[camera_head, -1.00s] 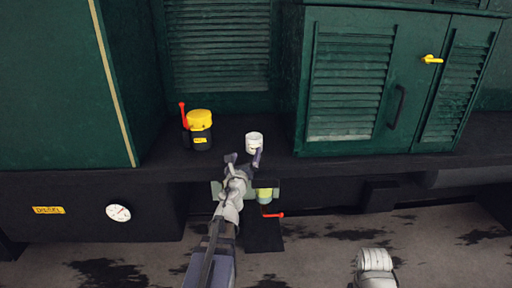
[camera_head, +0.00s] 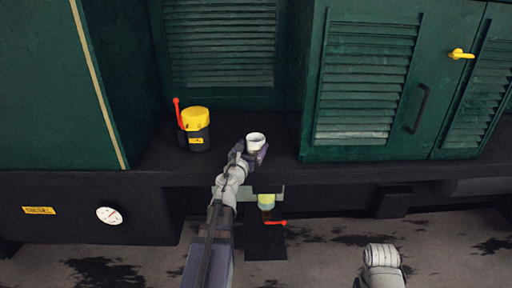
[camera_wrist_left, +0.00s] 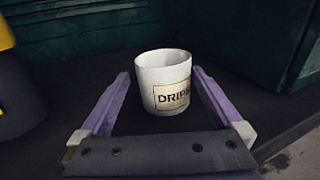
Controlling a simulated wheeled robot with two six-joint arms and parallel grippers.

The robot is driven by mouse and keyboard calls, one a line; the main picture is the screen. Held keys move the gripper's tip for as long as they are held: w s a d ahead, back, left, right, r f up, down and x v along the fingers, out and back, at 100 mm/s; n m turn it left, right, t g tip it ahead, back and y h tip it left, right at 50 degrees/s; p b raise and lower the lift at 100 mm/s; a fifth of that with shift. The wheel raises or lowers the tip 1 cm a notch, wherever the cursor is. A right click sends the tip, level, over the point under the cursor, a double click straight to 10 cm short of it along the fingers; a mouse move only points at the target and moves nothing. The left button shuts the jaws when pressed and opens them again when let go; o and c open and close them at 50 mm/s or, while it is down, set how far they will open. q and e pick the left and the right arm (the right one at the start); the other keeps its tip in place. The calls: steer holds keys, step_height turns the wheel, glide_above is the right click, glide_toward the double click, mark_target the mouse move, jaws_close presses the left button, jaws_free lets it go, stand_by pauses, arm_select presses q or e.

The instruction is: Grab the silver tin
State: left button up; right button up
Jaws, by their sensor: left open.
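The silver tin (camera_head: 256,138) looks pale grey-white and stands upright on the dark ledge (camera_head: 150,168) of the green vehicle. In the left wrist view the tin (camera_wrist_left: 163,78) carries a label whose visible letters read "DRIP", with its right part turned from sight. My left gripper (camera_head: 252,150) is at the tin in the head view. In the left wrist view its two purple fingers (camera_wrist_left: 160,92) are open, one on each side of the tin, with a gap visible at both sides. The gripper's fingertips are partly hidden by the arm in the head view. My right gripper is not in view.
A black can with a yellow lid (camera_head: 195,119) and red handle stands on the ledge left of the tin. A louvered green cabinet (camera_head: 365,90) juts out on the right. A yellow-green cup-like part (camera_head: 266,201) and red lever (camera_head: 276,222) sit below the ledge.

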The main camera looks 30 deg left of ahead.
mark_target(258, 138)
arm_select(q)
steer(key=shift+d+x, duration=0.1)
steer(key=shift+x, duration=1.45)
steer(key=shift+d+x, duration=0.15)
steer(key=shift+x, duration=1.35)
steer(key=shift+r, duration=0.15)
steer(key=shift+c, duration=0.2)
steer(key=c, duration=1.2)
